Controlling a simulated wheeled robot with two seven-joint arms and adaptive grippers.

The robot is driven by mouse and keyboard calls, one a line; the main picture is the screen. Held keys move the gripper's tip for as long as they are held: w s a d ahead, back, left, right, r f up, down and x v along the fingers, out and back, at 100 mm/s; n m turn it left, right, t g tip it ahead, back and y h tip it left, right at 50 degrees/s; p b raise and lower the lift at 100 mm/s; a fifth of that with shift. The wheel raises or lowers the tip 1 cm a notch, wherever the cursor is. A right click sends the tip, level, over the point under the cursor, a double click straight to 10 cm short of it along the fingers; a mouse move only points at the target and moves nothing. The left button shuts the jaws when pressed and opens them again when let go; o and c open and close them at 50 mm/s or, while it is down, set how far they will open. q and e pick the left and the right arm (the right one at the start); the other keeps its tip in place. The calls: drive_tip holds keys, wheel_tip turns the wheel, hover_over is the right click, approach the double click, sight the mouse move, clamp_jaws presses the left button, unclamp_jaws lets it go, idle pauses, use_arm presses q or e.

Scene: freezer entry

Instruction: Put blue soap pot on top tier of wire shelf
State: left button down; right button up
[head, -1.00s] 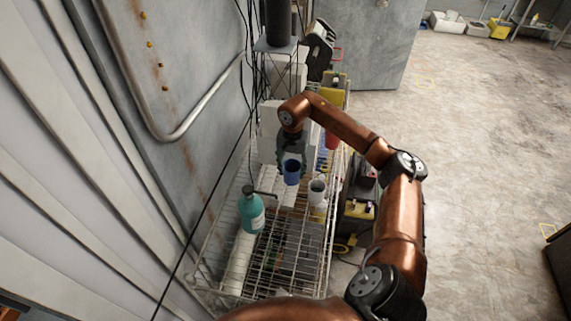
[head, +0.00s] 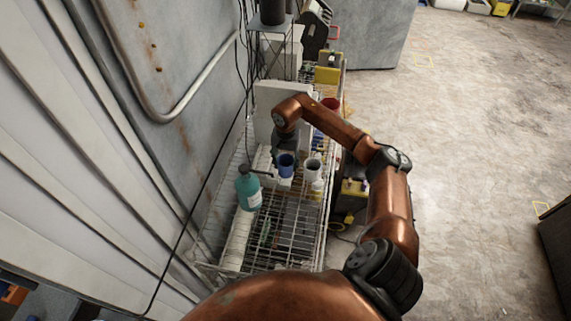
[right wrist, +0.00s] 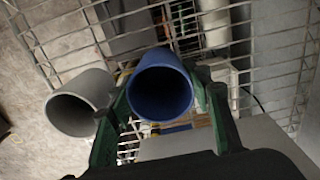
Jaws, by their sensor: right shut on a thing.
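The blue soap pot (head: 286,168) is in my right gripper (head: 285,155), over the top tier of the wire shelf (head: 285,238). In the right wrist view the pot (right wrist: 160,88) shows its open mouth, with the green fingers of my right gripper (right wrist: 160,103) closed against its two sides. I cannot tell whether its base touches the wires. A grey-white pot (head: 313,169) stands close to its right, and it also shows in the right wrist view (right wrist: 80,105). My left gripper is not in view.
A teal pump bottle (head: 248,190) stands on the shelf, left of and nearer than the pot. A white box (head: 268,103) stands behind my gripper. The near part of the tier is bare wire. A grey wall (head: 185,90) borders the shelf on the left.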

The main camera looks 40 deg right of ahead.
drive_tip(key=o, duration=0.8)
drive_tip(key=shift+f, duration=0.1)
drive_tip(key=shift+c, duration=0.2)
drive_tip(key=o, duration=0.3)
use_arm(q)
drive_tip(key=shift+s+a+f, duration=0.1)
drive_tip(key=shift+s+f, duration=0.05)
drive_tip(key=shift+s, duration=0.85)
use_arm(e)
drive_tip(key=shift+o, duration=0.4)
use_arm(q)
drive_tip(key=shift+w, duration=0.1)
